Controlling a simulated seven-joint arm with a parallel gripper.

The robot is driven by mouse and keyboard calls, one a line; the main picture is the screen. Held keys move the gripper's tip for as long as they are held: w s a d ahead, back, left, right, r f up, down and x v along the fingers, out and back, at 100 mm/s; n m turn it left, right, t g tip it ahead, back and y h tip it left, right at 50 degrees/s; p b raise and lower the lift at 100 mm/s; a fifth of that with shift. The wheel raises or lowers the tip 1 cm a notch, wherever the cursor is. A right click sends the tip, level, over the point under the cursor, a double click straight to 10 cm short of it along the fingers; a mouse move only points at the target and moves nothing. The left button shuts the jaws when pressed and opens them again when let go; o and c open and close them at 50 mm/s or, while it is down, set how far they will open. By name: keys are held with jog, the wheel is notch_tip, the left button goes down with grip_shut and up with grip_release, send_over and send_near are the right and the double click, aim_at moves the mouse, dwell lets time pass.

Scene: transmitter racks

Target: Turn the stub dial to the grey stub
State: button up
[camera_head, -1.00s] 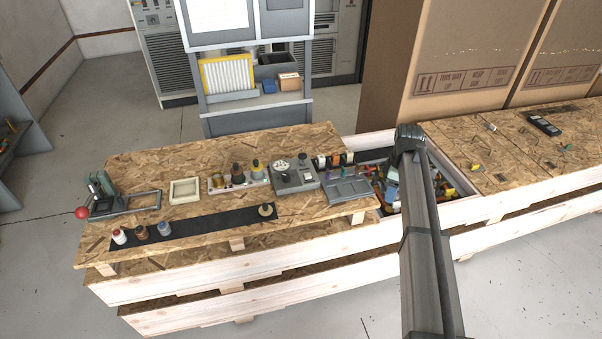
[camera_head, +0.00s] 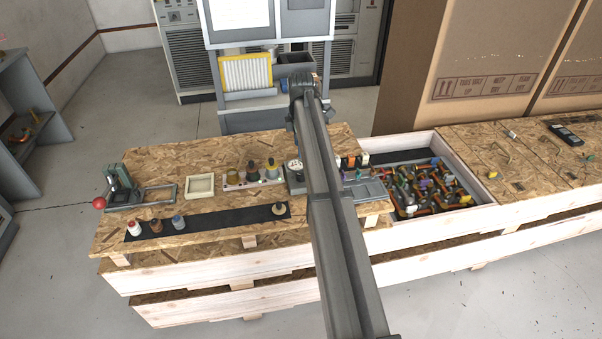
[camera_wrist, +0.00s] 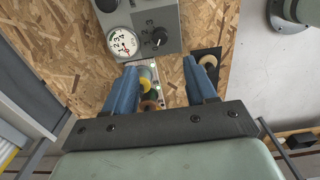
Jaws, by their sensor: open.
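A grey instrument box (camera_head: 296,184) stands on the chipboard bench, partly covered by my arm. In the wrist view, the box (camera_wrist: 172,15) is at the top, with a white round gauge (camera_wrist: 123,43) and a black pointer knob (camera_wrist: 158,38) ringed by small marks. In the head view the gripper's fingers are hidden behind my arm.
A white holder (camera_head: 236,186) with several dark and yellow-topped bottles stands left of the box. A black strip (camera_head: 200,224) with small bottles lies in front. A grey tray (camera_head: 366,190) and a bin of coloured parts (camera_head: 478,202) are at the right. A red-knobbed press (camera_head: 118,186) is far left.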

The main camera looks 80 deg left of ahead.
aim_at(301, 175)
notch_tip(301, 175, down, 12)
jog(key=shift+f, duration=0.15)
dwell(0.3)
jog(key=shift+c, duration=0.5)
grip_shut()
